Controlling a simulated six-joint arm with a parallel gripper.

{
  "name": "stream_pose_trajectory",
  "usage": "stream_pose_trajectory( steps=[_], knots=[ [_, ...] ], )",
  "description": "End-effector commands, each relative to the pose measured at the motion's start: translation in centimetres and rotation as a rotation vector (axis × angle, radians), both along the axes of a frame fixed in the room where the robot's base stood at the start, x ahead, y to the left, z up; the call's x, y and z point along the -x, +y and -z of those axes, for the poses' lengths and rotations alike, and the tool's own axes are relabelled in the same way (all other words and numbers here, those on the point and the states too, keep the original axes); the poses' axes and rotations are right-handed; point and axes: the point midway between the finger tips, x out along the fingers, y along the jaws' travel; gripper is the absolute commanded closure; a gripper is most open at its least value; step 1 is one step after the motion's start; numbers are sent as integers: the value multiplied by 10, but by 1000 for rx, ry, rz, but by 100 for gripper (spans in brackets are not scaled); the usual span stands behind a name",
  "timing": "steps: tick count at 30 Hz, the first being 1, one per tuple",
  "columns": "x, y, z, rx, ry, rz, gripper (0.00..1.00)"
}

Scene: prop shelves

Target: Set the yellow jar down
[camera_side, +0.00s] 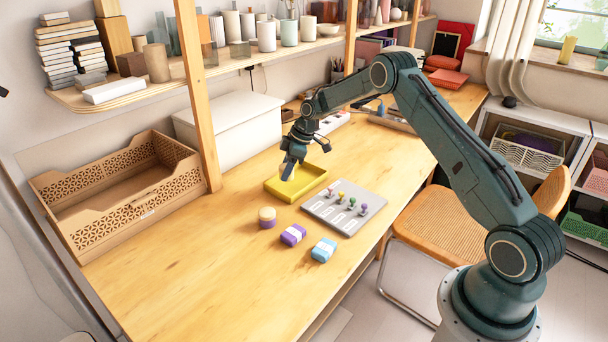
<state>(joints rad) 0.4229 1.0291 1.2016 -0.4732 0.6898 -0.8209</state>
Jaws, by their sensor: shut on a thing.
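My gripper (289,172) points down over the yellow tray (313,187) on the wooden table. It is shut on the yellow jar, which is mostly hidden by the fingers and blends with the tray's colour. I cannot tell whether the jar touches the tray floor.
A wooden post (197,95) rises behind. The front left table is clear.

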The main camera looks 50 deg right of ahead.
Motion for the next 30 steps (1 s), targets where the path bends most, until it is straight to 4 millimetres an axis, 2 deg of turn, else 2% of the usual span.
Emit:
stream_pose_trajectory(
  steps=[9, 24, 25, 26, 30],
  knots=[
    [0, 0, 34, 0, 2, 1, 83],
    [0, 0, 40, 1, 1, 0, 83],
    [0, 0, 41, 0, 1, 0, 55],
    [0, 0, 40, 0, 1, 0, 50],
    [0, 0, 40, 0, 2, 1, 50]
  ],
)
